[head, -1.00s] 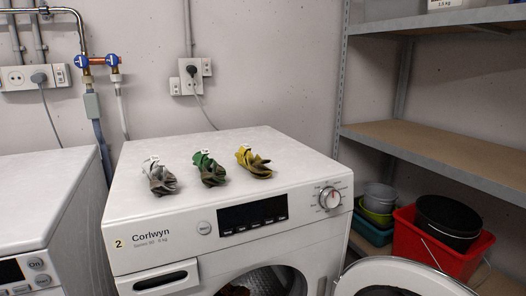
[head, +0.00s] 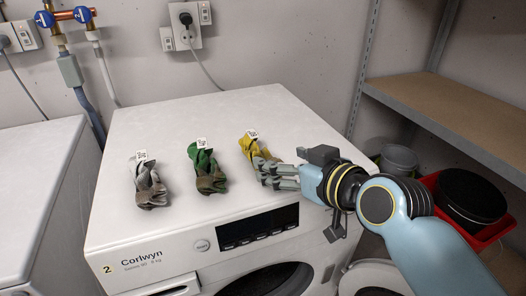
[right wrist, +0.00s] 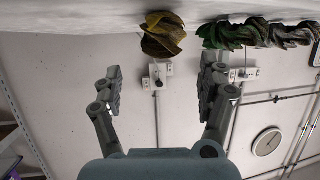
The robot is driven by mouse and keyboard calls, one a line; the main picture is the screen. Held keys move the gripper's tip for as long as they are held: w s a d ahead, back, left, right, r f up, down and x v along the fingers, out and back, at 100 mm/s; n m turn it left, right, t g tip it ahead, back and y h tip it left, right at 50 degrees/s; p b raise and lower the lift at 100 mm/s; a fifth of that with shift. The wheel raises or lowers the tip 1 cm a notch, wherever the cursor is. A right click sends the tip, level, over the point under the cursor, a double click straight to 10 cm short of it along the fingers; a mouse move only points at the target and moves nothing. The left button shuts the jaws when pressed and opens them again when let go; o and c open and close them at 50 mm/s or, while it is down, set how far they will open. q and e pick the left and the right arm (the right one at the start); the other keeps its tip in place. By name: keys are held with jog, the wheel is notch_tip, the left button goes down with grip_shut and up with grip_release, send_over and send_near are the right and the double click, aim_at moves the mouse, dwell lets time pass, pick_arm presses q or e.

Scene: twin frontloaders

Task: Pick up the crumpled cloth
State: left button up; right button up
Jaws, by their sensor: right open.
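Three crumpled cloths with small white tags lie in a row on the white washing machine top (head: 140,125). The grey cloth (head: 151,186) is at the left, the green and brown cloth (head: 207,168) in the middle, and the yellow cloth (head: 250,146) at the right. My right gripper (head: 267,172) is open at the yellow cloth and covers part of it. In the right wrist view, the yellow cloth (right wrist: 162,36) appears beyond the two spread fingers (right wrist: 163,72), with nothing held between them. My left gripper is not in view.
A second white machine (head: 40,190) stands at the left, with a gap between. The round door (head: 375,278) stands open in front.

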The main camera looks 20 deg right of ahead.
aim_at(265, 156)
jog(key=x, duration=0.4)
jog(key=shift+w+f, duration=0.1)
jog(key=shift+w, duration=0.1)
jog(key=shift+w+a+f, duration=0.2)
jog(key=shift+w, duration=0.3)
jog(key=x, duration=0.4)
jog(key=shift+w+a+f, duration=0.1)
jog(key=shift+a+f, duration=0.1)
jog(key=shift+f, duration=0.05)
jog(key=shift+c, duration=0.5)
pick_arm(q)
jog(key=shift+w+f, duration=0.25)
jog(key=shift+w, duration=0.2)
pick_arm(e)
jog(key=c, duration=1.2)
